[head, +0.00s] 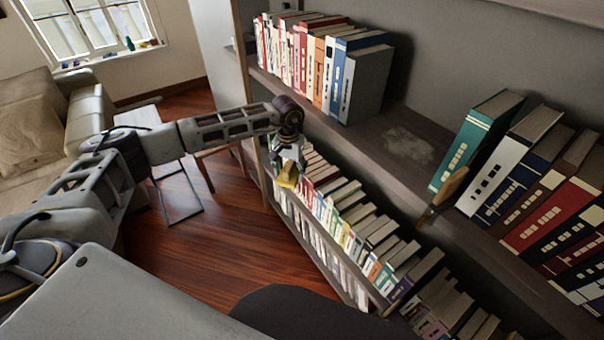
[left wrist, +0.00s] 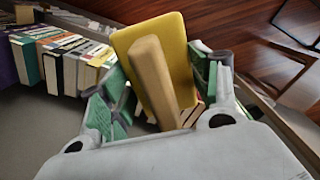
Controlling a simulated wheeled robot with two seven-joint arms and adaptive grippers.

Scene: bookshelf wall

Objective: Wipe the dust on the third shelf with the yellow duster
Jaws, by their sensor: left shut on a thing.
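My left gripper (head: 289,158) is shut on the yellow duster (head: 288,175), in front of the shelf's edge and left of the dust. In the left wrist view the duster shows as a flat yellow pad (left wrist: 178,45) with a tan block handle (left wrist: 153,80) between my green-padded fingers. A pale dust patch (head: 408,145) lies on the shelf (head: 355,140), in the gap between two rows of books. The duster is apart from the dust. My right gripper is not in view.
Upright books (head: 358,85) stand left of the dust, and leaning thick books (head: 475,140) right of it. A brown wooden-handled object (head: 443,195) sits at the shelf's front edge. A lower shelf is full of books (head: 345,225). A sofa (head: 85,115) stands left.

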